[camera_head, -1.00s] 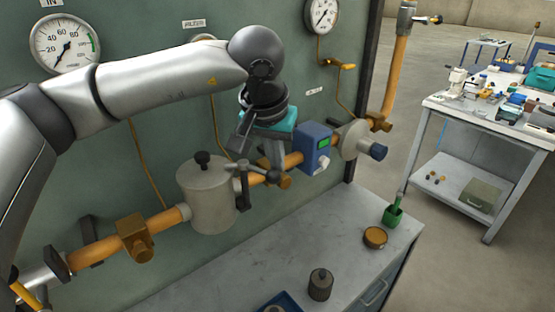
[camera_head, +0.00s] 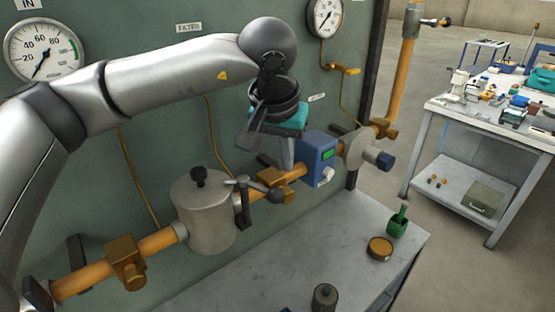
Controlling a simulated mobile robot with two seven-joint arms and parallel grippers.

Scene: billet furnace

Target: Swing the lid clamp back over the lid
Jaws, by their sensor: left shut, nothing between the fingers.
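The filter housing (camera_head: 207,222) is a grey cylinder in the orange pipe line, with a flat lid (camera_head: 188,186) that carries a black knob. The lid clamp (camera_head: 243,187) is a dark arm with a T-shaped handle at the housing's right side. It sticks out to the right, away from the lid, and does not cross it. My left gripper (camera_head: 286,163) points down beyond the clamp, above the orange pipe. Its fingers are shut and empty, and they look apart from the clamp. Its wrist hides part of the panel. My right gripper is not in view.
A blue meter box (camera_head: 319,160) sits on the pipe just right of my left gripper. The bench (camera_head: 340,235) below holds a dark knurled cylinder (camera_head: 324,298), a round brass-coloured piece (camera_head: 380,248) and a green container (camera_head: 397,225). A cluttered worktable (camera_head: 490,120) stands at the right.

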